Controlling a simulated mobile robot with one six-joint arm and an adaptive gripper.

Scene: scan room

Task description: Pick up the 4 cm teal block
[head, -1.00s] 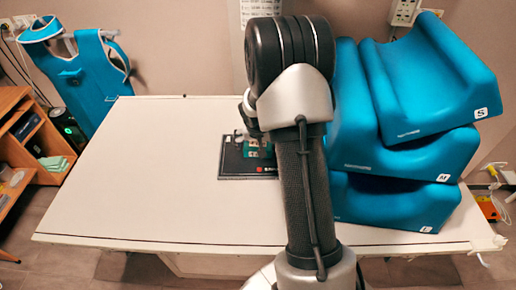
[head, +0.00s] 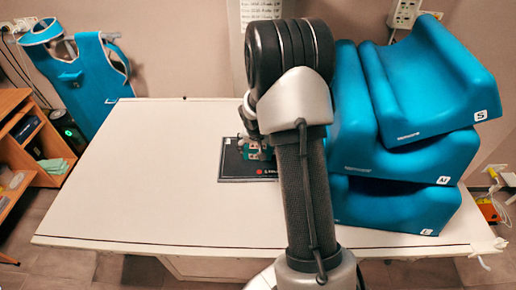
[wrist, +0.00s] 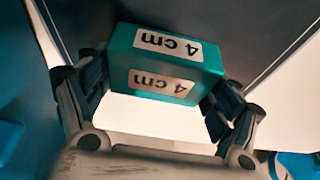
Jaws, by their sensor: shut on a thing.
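The teal block (wrist: 165,65) carries white "4 cm" labels on two faces and fills the upper middle of the wrist view. My gripper (wrist: 160,82) is shut on it, with one dark finger at each side. Whether the block is clear of the mat is hard to tell.
The white table (head: 130,190) has free room left of the mat. Blue foam cushions (head: 385,185) are stacked on its right side, close to my arm. A wooden shelf (head: 15,130) and a hanging blue apron (head: 85,85) stand at the left.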

